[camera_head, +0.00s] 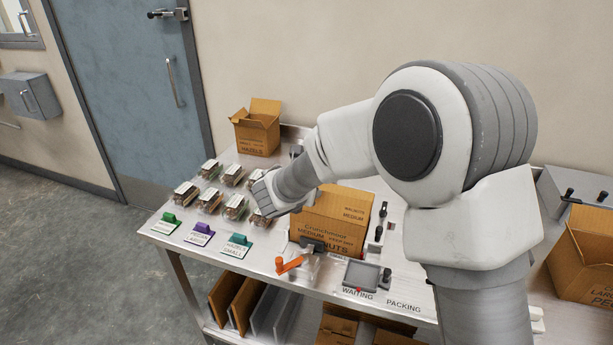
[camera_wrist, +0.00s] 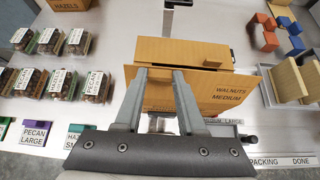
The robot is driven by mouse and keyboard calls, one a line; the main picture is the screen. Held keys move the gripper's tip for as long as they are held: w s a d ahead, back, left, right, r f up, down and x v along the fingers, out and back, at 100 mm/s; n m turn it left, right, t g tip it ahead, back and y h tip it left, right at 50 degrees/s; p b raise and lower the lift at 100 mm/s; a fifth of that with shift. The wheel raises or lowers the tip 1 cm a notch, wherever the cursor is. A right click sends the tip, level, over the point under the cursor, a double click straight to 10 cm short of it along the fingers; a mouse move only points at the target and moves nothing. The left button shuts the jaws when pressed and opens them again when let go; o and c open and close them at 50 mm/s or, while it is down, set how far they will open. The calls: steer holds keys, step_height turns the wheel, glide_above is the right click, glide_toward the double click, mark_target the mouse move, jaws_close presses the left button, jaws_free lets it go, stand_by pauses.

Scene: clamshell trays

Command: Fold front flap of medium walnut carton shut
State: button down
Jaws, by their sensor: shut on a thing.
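The medium walnut carton (camera_head: 330,228) stands on the steel bench, its printed front toward the bench's front edge. A flap marked WALNUTS MEDIUM (camera_wrist: 228,92) sticks out at its right side in the wrist view. In that view my gripper (camera_wrist: 160,72) reaches over the carton, with brown cardboard between and beneath its two fingers. It is shut on a part of the carton that looks like a flap; which flap is hard to tell. In the head view my arm hides the fingers and part of the carton's top.
Several filled clamshells (camera_wrist: 62,85) stand left of the carton. Green and purple label holders (camera_head: 199,233) line the front edge. An orange-handled clamp (camera_head: 288,265) sits before the carton. An open hazels carton (camera_head: 257,128) stands behind, and a large carton (camera_head: 585,255) at right.

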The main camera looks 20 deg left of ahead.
steer(key=shift+w+d+r+g+p, duration=0.15)
steer(key=shift+w+g+p, duration=0.5)
steer(key=shift+p, duration=1.75)
steer(key=shift+w+r+g+p, duration=0.3)
steer(key=shift+g+p, duration=0.55)
steer(key=shift+p, duration=1.5)
steer(key=shift+w+f+g+y+p, duration=0.2)
steer(key=shift+w+f+g+p, duration=0.45)
steer(key=shift+g, duration=0.8)
steer(key=shift+w+f+g+y+p, duration=0.25)
steer(key=shift+w+f+g, duration=0.5)
steer(key=shift+g, duration=0.65)
steer(key=shift+w+f+g+y+p, duration=0.15)
steer(key=shift+w+f+g+p, duration=0.35)
steer(key=shift+w+g, duration=0.7)
steer(key=shift+s+d+f+g, duration=0.1)
steer(key=shift+s+g, duration=0.1)
steer(key=shift+g, duration=0.25)
steer(key=shift+c, duration=2.4)
jaws_free()
